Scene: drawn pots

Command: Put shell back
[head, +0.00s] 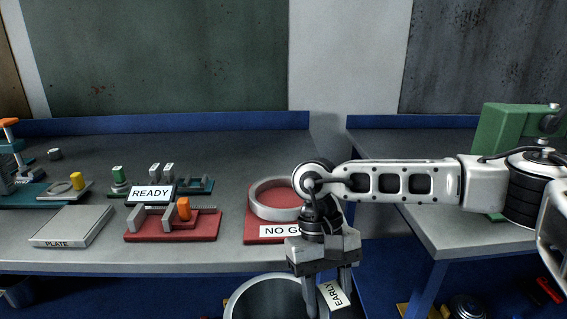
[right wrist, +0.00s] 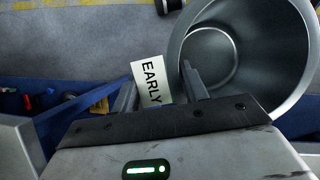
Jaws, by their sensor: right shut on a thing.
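The shell appears to be the large grey open-topped metal cylinder (head: 250,293), in front of the bench edge at the bottom of the head view. The right wrist view looks down into its open mouth (right wrist: 300,65). A white tag reading EARLY (head: 336,294) is at its side and also shows between the fingers in the right wrist view (right wrist: 151,80). My right gripper (head: 328,290) points down and is shut on the shell at its rim, beside the tag. The exact contact is hidden, as is the shell's lower part. My left gripper is not in view.
A red NO GO tray (head: 256,230) bears a pale ring (head: 262,205). A second bench (head: 440,224) with a green machine (head: 503,130) stands at the right.

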